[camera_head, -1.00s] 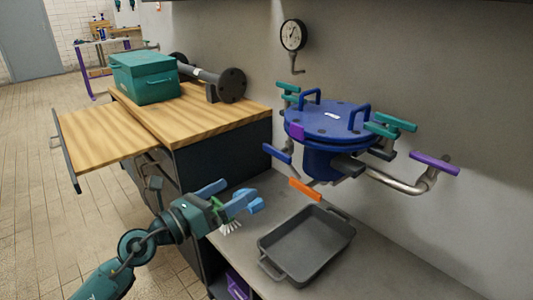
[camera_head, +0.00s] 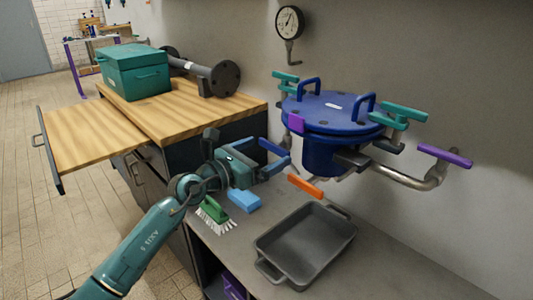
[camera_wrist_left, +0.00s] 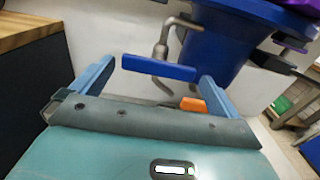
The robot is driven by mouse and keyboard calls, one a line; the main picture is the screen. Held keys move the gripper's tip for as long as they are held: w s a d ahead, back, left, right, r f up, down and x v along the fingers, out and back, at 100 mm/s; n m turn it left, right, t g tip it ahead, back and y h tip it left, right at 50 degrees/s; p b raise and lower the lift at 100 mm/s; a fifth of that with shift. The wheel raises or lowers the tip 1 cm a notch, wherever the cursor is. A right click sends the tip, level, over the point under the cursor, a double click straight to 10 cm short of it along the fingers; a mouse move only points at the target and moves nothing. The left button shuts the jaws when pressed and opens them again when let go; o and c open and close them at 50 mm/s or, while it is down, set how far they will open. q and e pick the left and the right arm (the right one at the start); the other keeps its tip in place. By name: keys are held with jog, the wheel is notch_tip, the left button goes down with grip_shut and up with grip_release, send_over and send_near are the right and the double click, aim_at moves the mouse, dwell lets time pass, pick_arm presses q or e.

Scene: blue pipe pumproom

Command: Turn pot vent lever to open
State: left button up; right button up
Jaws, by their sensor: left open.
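A dark blue lever bar (camera_head: 273,147) sticks out at the left side of the blue lidded pot (camera_head: 333,112). In the left wrist view the lever (camera_wrist_left: 150,67) lies crosswise between my left gripper's two light blue fingers, on a bent grey pipe. My left gripper (camera_head: 280,156) is open at the lever, with a finger near each end; contact cannot be told. Part of the gripper and lever overlap in the head view. I cannot read which lever is the vent. My right gripper is not in view.
An orange lever (camera_head: 305,186) is close below the blue one. Teal levers (camera_head: 398,117) and a purple lever (camera_head: 445,156) are on the pot's right. A grey tray (camera_head: 305,245), blue sponge (camera_head: 244,201) and green brush (camera_head: 214,212) lie on the counter.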

pick_arm(q)
jog(key=shift+x, duration=0.8)
jog(key=shift+c, duration=0.3)
